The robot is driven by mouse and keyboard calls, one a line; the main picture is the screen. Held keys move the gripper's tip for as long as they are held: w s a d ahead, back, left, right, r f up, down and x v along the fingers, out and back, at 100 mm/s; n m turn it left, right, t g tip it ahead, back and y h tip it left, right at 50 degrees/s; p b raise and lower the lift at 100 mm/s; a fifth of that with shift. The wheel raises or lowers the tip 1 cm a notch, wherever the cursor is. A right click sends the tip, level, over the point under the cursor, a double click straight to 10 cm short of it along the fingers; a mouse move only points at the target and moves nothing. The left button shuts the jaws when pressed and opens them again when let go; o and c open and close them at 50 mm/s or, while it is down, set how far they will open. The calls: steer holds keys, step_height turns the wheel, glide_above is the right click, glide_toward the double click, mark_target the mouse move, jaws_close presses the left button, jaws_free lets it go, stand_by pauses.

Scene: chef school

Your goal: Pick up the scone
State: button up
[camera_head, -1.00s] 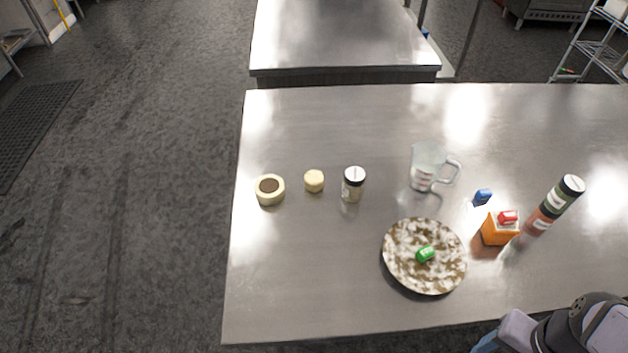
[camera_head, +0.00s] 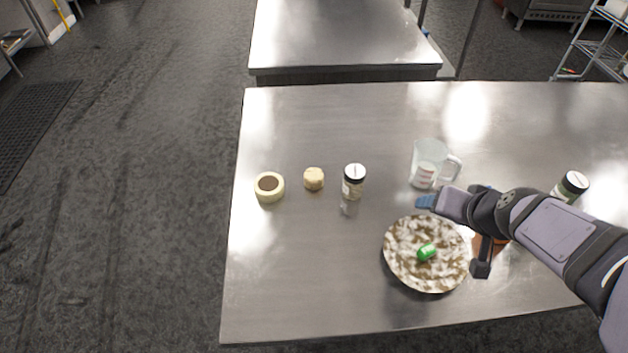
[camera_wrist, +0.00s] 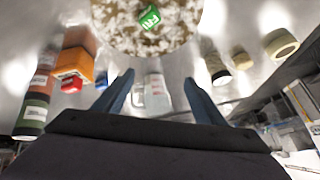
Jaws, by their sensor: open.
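The scone (camera_head: 314,179) is a small beige round piece on the steel table, between a cream ring-shaped item and a jar. It also shows in the wrist view (camera_wrist: 241,58), to the right of the fingers. My gripper (camera_head: 440,198) is above the table near the plate and the measuring jug, well to the right of the scone. In the wrist view its two blue fingers (camera_wrist: 157,80) are spread apart with nothing held between them.
A cream ring with a dark centre (camera_head: 269,187) and a black-lidded jar (camera_head: 354,182) flank the scone. A clear measuring jug (camera_head: 428,165) and a patterned plate (camera_head: 405,265) with a green item (camera_head: 427,252) stand further right. The table's left front is clear.

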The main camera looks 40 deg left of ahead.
steer(key=a+t, duration=0.1)
steer(key=a, duration=0.6)
steer(key=a+r+t+y+b, duration=0.1)
steer(key=a, duration=0.7)
steer(key=a+n+t+y, duration=0.1)
steer(key=a+t, duration=0.1)
steer(key=a, duration=0.5)
steer(key=shift+w+a+r, duration=0.2)
steer(key=shift+w+a, duration=0.05)
steer(key=shift+w, duration=0.1)
steer(key=s+a+f+t+h+b, duration=0.2)
steer(key=s+a+f+t, duration=0.15)
steer(key=s+a, duration=0.55)
glide_toward(310, 182)
steer(key=x, duration=0.3)
steer(key=shift+w+d+r, duration=0.1)
steer(key=shift+w+d, duration=0.05)
steer(key=shift+w, duration=0.1)
steer(key=shift+f, duration=0.35)
steer(key=shift+g, duration=0.25)
steer(key=shift+p+x, duration=1.65)
steer(key=shift+x, duration=2)
steer(key=shift+r, duration=0.25)
steer(key=shift+c, duration=0.3)
